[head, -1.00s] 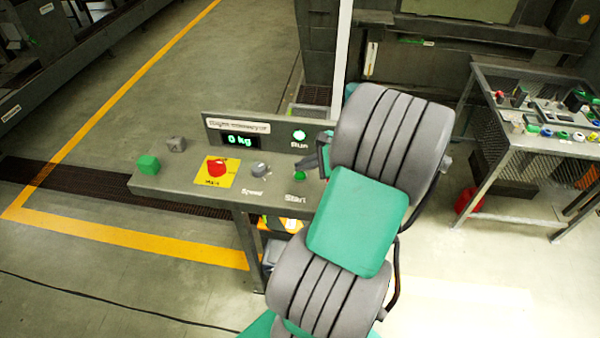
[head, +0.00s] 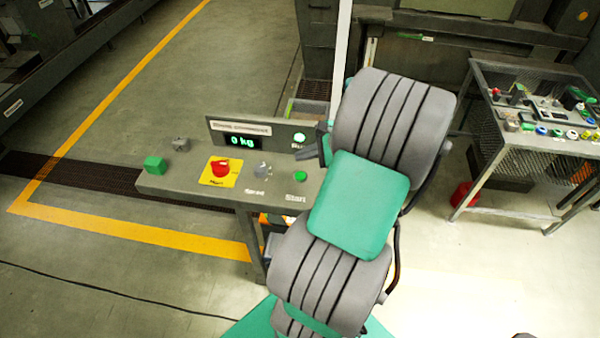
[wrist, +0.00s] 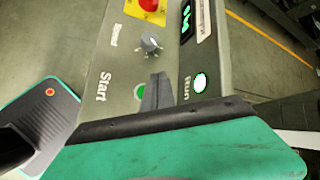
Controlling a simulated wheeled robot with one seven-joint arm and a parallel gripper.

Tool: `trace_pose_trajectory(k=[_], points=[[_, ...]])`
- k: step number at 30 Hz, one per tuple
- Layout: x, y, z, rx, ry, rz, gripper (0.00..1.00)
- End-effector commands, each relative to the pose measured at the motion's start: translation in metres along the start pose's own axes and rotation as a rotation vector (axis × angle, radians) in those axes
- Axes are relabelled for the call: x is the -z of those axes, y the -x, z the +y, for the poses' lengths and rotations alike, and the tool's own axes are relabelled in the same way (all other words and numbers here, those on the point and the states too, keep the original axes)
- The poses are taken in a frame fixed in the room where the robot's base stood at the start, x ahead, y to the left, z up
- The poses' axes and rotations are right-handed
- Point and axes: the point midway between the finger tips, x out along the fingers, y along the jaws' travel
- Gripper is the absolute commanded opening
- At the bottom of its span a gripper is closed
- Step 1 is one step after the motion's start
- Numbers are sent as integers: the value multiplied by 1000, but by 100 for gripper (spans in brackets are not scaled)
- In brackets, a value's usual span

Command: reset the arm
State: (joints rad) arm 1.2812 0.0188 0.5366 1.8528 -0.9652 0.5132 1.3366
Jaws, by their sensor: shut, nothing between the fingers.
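My gripper (wrist: 157,92) is shut and empty. In the wrist view its dark fingers are over the control panel (wrist: 112,88), beside the green Start button (wrist: 139,91); whether they touch the panel, I cannot tell. In the head view its dark tip (head: 308,153) shows beside my arm, above the Start button (head: 300,176) in the picture. The Run lamp (head: 299,137) glows green and the display (head: 242,142) reads 0 kg. My grey and green arm hides the panel's right end.
The panel carries a grey Speed knob (head: 262,170) and a red button (head: 220,167) on a yellow plate. A green block (head: 155,165) and a grey block (head: 181,144) sit at its left end. A mesh-sided table (head: 545,135) with small parts stands at right. Floor at left is open.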

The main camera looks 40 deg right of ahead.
Motion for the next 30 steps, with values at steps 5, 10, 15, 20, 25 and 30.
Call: trace_pose_trajectory(k=[5, 10, 15, 20, 25, 30], points=[[0, 0, 0, 0, 0, 0, 0], [0, 0, 0, 0, 0, 0, 0], [-5, -3, 0, -13, 30, 4, 0], [-62, -27, 6, -152, 382, 45, 0], [-156, -39, 40, -353, 1028, 81, 0], [-227, -20, 89, -475, 1619, 68, 0]])
